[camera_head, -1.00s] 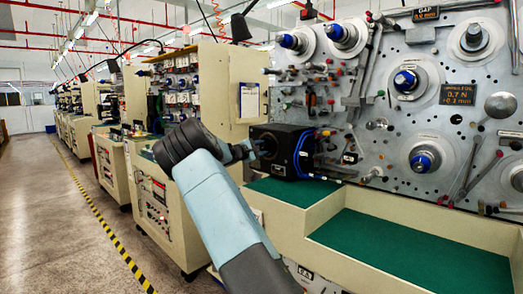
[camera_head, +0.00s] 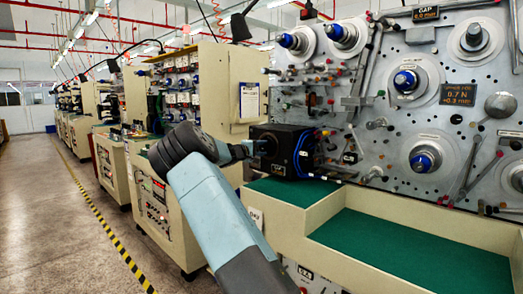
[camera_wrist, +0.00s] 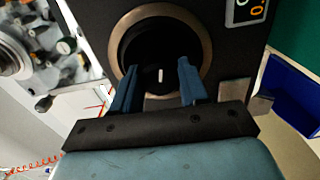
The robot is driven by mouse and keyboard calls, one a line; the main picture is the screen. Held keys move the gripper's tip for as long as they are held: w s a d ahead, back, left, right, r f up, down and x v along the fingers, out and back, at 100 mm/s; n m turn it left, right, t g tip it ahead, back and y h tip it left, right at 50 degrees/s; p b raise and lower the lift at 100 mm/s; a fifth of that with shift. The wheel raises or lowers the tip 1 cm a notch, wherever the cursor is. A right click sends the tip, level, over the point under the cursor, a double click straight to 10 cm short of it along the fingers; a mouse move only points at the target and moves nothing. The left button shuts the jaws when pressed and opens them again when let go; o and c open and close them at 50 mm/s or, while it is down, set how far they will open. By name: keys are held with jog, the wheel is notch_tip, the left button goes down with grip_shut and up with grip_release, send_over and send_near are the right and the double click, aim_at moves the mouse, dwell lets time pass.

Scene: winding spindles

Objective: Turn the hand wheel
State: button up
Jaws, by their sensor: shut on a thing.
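In the head view, my gripper (camera_head: 254,148) reaches the left face of the box; the wheel and fingertips are largely hidden there.
The steel panel (camera_head: 385,130) with spindles, rods and knobs rises behind and right of the box. A green-floored tray (camera_head: 410,250) with a cream rim lies at front right. More cream machines (camera_head: 160,195) line the aisle at left; the aisle floor is clear.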

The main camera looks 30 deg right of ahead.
jog(key=shift+f, duration=0.4)
jog(key=o, duration=1.1)
jog(key=shift+r, duration=0.2)
jog(key=shift+c, duration=0.2)
jog(key=shift+a, duration=0.15)
jog(key=v, duration=1.3)
jog(key=shift+a, duration=0.3)
jog(key=shift+s+d, duration=0.1)
jog(key=shift+s, duration=0.05)
